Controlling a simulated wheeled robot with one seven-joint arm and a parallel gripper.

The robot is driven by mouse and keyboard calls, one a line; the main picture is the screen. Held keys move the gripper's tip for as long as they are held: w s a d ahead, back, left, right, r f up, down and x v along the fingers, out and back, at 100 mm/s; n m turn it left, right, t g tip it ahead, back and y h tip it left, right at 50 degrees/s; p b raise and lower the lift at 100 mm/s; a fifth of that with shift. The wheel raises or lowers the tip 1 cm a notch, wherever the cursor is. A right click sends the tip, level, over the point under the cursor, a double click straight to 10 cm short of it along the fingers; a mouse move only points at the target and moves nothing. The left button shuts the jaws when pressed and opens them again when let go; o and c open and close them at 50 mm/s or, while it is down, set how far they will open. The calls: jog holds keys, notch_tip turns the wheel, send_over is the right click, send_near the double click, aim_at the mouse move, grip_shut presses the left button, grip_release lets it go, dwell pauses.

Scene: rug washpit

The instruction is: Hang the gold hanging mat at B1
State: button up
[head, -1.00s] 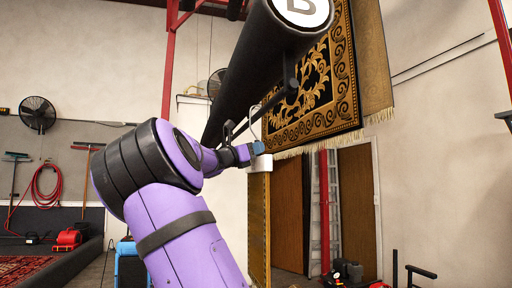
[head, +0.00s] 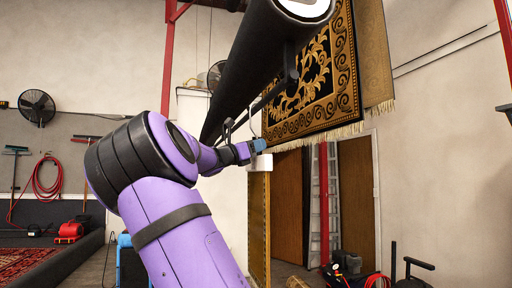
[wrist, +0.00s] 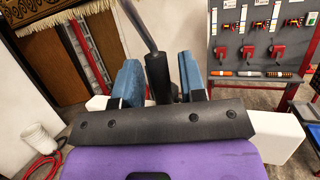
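The gold hanging mat (head: 259,222) hangs nearly edge-on below a white bar (head: 260,163) in the head view. My gripper (head: 257,146) is just above that bar, its blue fingers closed around the hanger's black grip (wrist: 157,78) in the wrist view. A thin grey rod (wrist: 138,25) rises from the grip. The white bar also shows behind my gripper in the wrist view (wrist: 276,140). Above is a thick black pole (head: 262,60), its end label cut off by the frame. A thin dark rail runs under it, near a grey hook (head: 228,130). No B1 mark is readable.
A black-and-gold patterned rug (head: 318,80) and a plainer tan rug (head: 374,50) hang right of the pole. A red post (head: 168,60) stands behind. A tool board (wrist: 262,45) is at the right in the wrist view. A ladder and red equipment stand by the doors.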

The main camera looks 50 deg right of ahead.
jog(key=shift+o, duration=0.7)
jog(key=v, duration=1.1)
